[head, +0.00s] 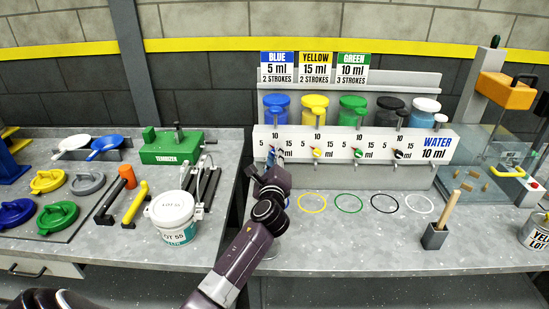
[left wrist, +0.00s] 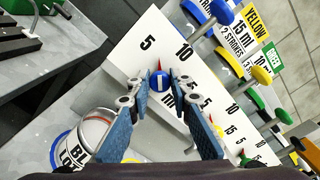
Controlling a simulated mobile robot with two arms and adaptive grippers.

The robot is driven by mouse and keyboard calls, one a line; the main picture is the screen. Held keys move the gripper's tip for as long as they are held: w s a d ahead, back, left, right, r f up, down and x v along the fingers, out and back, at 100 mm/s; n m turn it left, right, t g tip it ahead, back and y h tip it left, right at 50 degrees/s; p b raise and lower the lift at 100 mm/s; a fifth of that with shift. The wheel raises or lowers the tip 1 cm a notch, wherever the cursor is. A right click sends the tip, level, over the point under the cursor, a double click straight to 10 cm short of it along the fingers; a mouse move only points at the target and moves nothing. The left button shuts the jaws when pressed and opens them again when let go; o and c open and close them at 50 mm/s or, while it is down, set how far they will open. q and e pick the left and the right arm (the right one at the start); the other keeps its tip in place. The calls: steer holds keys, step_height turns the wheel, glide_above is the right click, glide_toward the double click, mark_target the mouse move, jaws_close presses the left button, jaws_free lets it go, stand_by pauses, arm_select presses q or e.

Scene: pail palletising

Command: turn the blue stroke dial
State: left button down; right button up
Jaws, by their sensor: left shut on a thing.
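My left gripper's two blue-padded fingers (left wrist: 160,88) are shut on the dial, one on each side, in the left wrist view. In the head view my left gripper (head: 274,170) is at the left end of the white dispenser panel (head: 345,148) and hides most of the dial. Which number the mark points at is hard to tell. My right gripper is not in view.
Blue (head: 276,105), yellow (head: 315,106) and green (head: 352,108) pumps stand behind the panel. A pail with a blue ring (left wrist: 92,132) stands below the dial. Coloured rings lie on the bench right of my arm. A lidded white pail (head: 174,218) stands on the left bench.

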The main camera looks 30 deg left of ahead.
arm_select(q)
steer(key=shift+n+b, duration=0.3)
steer(key=shift+n, duration=0.8)
steer(key=c, duration=1.8)
jaws_free()
steer(key=shift+s, duration=0.1)
steer(key=v, duration=1.2)
steer(key=shift+f, duration=0.1)
